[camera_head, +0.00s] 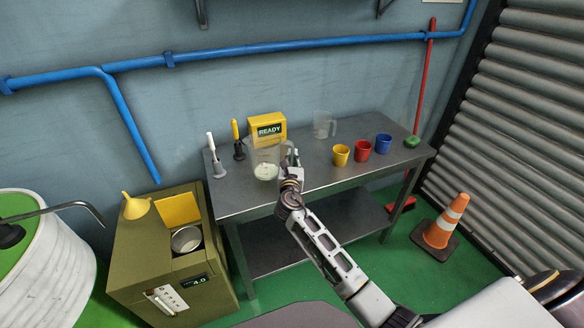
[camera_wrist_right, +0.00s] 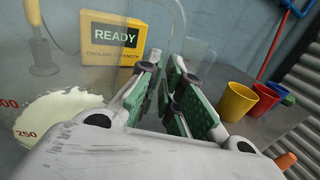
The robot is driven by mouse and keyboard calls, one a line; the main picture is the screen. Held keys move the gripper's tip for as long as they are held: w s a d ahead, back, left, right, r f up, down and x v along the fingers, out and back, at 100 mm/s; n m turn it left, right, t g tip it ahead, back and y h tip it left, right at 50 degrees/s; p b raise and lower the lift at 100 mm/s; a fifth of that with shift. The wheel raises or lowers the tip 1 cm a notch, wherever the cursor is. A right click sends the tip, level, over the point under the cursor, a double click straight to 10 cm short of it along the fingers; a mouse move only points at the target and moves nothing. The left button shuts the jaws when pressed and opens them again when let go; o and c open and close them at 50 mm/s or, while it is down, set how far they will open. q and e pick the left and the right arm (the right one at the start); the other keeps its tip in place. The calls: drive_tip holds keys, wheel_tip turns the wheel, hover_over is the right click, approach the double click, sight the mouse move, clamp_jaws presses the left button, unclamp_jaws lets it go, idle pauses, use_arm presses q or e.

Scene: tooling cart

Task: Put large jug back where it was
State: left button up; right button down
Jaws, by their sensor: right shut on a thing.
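A clear jug (camera_head: 265,168) with a pale liquid in its bottom is at the front left of the grey metal cart (camera_head: 233,192). In the right wrist view the jug (camera_wrist_right: 60,115) fills the left side, with red scale numbers on its wall. My right gripper (camera_head: 289,160) is shut on the jug's handle; it also shows in the wrist view (camera_wrist_right: 172,88). I cannot tell whether the jug's base touches the cart top. A second, smaller-looking clear jug (camera_head: 322,126) stands at the back of the cart. My left gripper is not in view.
A yellow READY box (camera_head: 268,130) stands behind the held jug. Two upright tools in holders (camera_head: 218,168) (camera_head: 239,150) are to its left. Yellow (camera_head: 341,155), red (camera_head: 362,151) and blue (camera_head: 383,144) cups stand right. An olive machine (camera_head: 150,250) stands left of the cart.

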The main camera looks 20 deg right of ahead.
drive_tip(key=shift+f, duration=0.45)
drive_tip(key=shift+f+b, duration=0.6)
drive_tip(key=shift+f, duration=0.8)
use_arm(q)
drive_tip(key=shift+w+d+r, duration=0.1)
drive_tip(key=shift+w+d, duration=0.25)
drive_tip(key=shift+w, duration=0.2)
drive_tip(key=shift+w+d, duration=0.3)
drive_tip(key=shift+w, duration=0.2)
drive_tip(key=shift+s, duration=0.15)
use_arm(e)
drive_tip(key=shift+f, duration=0.1)
drive_tip(key=c, duration=1.6)
unclamp_jaws()
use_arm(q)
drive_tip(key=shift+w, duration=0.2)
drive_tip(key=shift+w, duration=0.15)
